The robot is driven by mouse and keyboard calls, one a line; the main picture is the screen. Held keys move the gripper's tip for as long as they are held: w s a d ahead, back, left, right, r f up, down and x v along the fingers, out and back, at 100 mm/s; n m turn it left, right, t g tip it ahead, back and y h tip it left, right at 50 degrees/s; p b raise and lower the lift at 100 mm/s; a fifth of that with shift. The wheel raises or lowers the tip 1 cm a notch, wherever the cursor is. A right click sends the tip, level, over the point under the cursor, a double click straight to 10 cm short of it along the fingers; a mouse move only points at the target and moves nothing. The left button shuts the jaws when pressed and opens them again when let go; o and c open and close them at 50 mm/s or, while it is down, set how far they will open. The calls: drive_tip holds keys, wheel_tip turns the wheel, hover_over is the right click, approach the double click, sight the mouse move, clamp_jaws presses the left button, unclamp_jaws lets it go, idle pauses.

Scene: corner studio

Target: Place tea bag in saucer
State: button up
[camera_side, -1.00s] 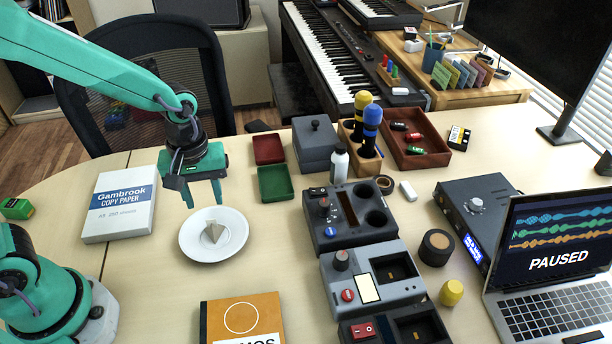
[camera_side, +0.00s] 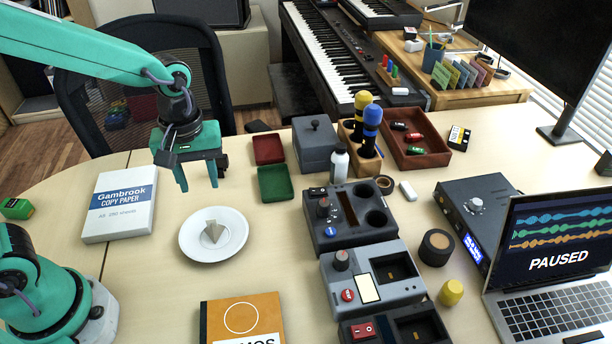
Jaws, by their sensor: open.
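The tea bag (camera_side: 213,232) is a small grey-beige pyramid. It rests on the white saucer (camera_side: 235,246), near its middle. The saucer lies flat on the table. My gripper (camera_side: 198,184) is open and empty, with its two green fingers pointing down. It hangs above and behind the saucer, apart from the tea bag.
A copy paper pack (camera_side: 119,204) lies left of the saucer. A green tray (camera_side: 275,184) and a red tray (camera_side: 268,149) lie to its right and behind. Grey device boxes (camera_side: 347,215) stand further right. An orange book (camera_side: 243,318) lies in front. Bare table surrounds the saucer.

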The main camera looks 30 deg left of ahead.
drive_tip(key=s+a+r+m+t, duration=0.5)
drive_tip(key=s+a+r+m, duration=0.2)
drive_tip(key=s+r+m, duration=0.1)
wheel_tip(320, 180, up, 2)
drive_tip(key=shift+s+a+r+m+t, duration=0.15)
drive_tip(key=shift+s+m+t, duration=0.15)
drive_tip(key=shift+m, duration=0.2)
